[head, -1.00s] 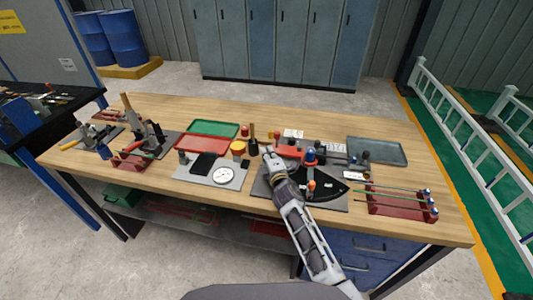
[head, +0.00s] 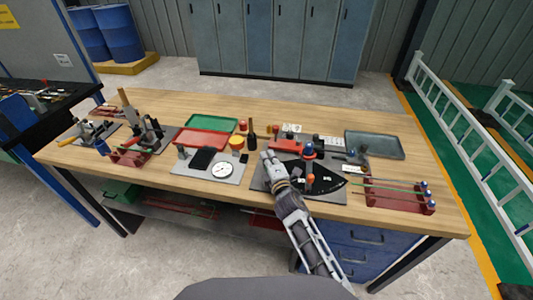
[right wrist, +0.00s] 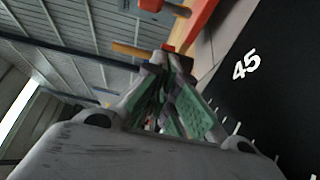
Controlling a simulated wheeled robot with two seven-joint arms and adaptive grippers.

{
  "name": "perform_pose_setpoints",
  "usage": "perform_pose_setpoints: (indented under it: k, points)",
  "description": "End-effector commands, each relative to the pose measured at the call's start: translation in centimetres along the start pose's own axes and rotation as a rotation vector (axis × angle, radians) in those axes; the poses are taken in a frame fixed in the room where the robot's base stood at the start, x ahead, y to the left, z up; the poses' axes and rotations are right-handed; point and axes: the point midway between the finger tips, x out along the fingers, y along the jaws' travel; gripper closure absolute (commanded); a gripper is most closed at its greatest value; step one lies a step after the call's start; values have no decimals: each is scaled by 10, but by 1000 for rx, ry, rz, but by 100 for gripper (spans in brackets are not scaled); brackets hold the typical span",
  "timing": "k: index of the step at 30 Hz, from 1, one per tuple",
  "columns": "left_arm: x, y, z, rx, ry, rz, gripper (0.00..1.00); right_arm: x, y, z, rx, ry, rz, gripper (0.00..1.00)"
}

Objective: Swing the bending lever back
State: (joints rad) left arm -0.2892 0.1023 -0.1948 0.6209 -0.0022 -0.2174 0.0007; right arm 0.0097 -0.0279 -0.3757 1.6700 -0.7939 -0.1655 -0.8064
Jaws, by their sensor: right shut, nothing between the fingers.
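The bending tool has a black fan-shaped plate (head: 325,181) with white marks, on a grey base at the right half of the workbench. Its red lever (head: 283,144) lies toward the back left of the plate, beside a blue-topped post (head: 309,150). My right gripper (head: 268,156) is shut and empty, just in front of the lever's left end; I cannot tell whether they touch. In the right wrist view the closed fingers (right wrist: 172,65) point at a red bar (right wrist: 200,22), and the black plate (right wrist: 262,75) shows a "45". My left gripper is not in view.
A grey tray (head: 400,146) lies behind right, and a red rack with green rods (head: 395,204) stands at front right. A plate with a dial gauge (head: 222,170), red tray (head: 203,138) and green tray (head: 212,122) lie to the left.

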Motion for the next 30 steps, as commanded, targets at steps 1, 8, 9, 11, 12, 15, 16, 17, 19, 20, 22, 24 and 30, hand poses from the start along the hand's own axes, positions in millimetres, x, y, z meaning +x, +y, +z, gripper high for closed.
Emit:
perform_pose_setpoints:
  k: [1, 8, 9, 11, 12, 15, 16, 17, 19, 20, 22, 24, 30]
  points:
    - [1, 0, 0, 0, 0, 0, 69, -5, -1, -1, 0, 0, 0, 100]
    - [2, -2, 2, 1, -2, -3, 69, -26, -1, -3, 0, 1, 0, 100]
    - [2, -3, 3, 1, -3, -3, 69, -29, -1, -4, 0, 1, 0, 100]
    - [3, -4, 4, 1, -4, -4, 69, -34, -1, -4, 0, 1, -1, 100]
    - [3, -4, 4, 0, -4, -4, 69, -36, -1, -4, 0, 1, 0, 100]
    - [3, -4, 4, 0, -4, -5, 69, -40, 0, -5, 0, 1, 0, 100]
    - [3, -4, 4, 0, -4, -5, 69, -41, 0, -5, 0, 1, 0, 100]
    - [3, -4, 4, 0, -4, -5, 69, -42, 0, -5, 0, 1, 0, 100]
    - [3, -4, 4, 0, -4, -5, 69, -43, 0, -5, 0, 1, 0, 100]
    - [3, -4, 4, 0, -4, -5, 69, -44, 0, -5, 0, 1, 0, 100]
    - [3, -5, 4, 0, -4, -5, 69, -44, 0, -5, 0, 1, 0, 100]
    - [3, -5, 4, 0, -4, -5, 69, -44, 0, -5, 0, 1, 0, 100]
    - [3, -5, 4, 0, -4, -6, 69, -44, 0, -5, 0, 1, 0, 100]
